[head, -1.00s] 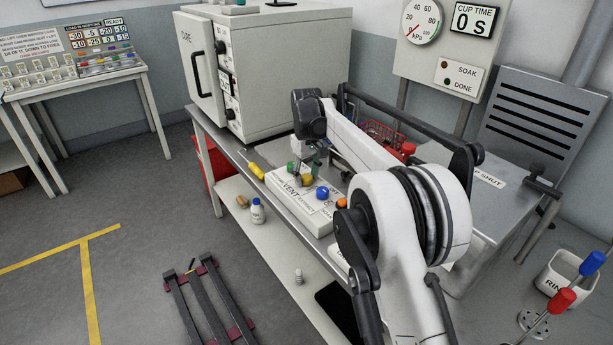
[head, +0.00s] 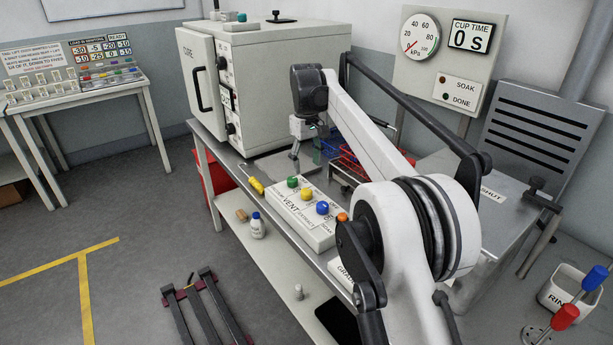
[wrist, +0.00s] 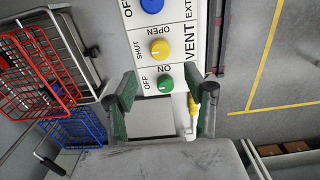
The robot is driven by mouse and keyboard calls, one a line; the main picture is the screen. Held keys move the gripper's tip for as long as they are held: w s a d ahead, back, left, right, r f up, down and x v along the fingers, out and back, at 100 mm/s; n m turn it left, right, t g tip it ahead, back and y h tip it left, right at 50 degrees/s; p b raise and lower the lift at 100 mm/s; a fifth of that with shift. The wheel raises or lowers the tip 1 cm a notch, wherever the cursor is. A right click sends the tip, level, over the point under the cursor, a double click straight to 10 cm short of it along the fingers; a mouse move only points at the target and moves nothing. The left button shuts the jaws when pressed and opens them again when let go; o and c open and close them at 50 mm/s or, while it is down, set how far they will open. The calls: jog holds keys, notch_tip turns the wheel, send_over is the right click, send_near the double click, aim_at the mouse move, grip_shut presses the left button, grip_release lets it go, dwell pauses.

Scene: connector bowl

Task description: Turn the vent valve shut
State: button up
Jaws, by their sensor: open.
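The vent valve is a yellow knob (head: 307,194) in the row on a white control box (head: 310,235). In the wrist view the yellow knob (wrist: 159,48) sits beside the printed words SHUT, OPEN and VENT; I cannot tell its exact setting. A green knob (wrist: 165,83) and a blue knob (wrist: 152,5) lie on either side of it. My gripper (wrist: 168,90) is open and empty, its green-padded fingers on either side of the green knob in the picture, apart from the yellow one. In the head view my gripper (head: 297,152) hangs behind the box, towards the cure oven.
The cure oven (head: 265,80) stands at the back of the bench. Red (wrist: 35,75) and blue (wrist: 82,130) wire baskets lie beside the box. A yellow-handled tool (head: 256,185) lies at the bench's front edge. An orange knob (head: 342,217) is near my arm.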

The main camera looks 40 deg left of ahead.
jog(key=shift+r, duration=0.85)
jog(key=shift+w, duration=0.1)
jog(key=w+d+r+m+t, duration=0.1)
jog(key=w+d+r+m, duration=0.1)
jog(key=d+r, duration=0.5)
jog(key=w+d+r+m+y, duration=0.1)
jog(key=w+d+r, duration=0.1)
jog(key=d, duration=0.8)
jog(key=w+d+r+m+t, duration=0.1)
jog(key=w+d+r+m, duration=0.1)
jog(key=d+r, duration=0.5)
jog(key=s+d+m, duration=0.2)
jog(key=s+d, duration=0.1)
jog(key=d, duration=1.1)
jog(key=s+d+f+m+t, duration=0.2)
jog(key=s+d+f+m, duration=0.1)
jog(key=s+d, duration=0.8)
jog(key=s+d+f+m+t, duration=0.25)
jog(key=s+d, duration=0.55)
jog(key=d, duration=0.7)
jog(key=s+d+f+m+h, duration=0.1)
jog(key=s+d+f+m, duration=0.1)
jog(key=s+d+f, duration=0.3)
jog(key=s+f, duration=0.3)
jog(key=shift+s+d+t, duration=0.3)
jog(key=shift+d+t, duration=0.05)
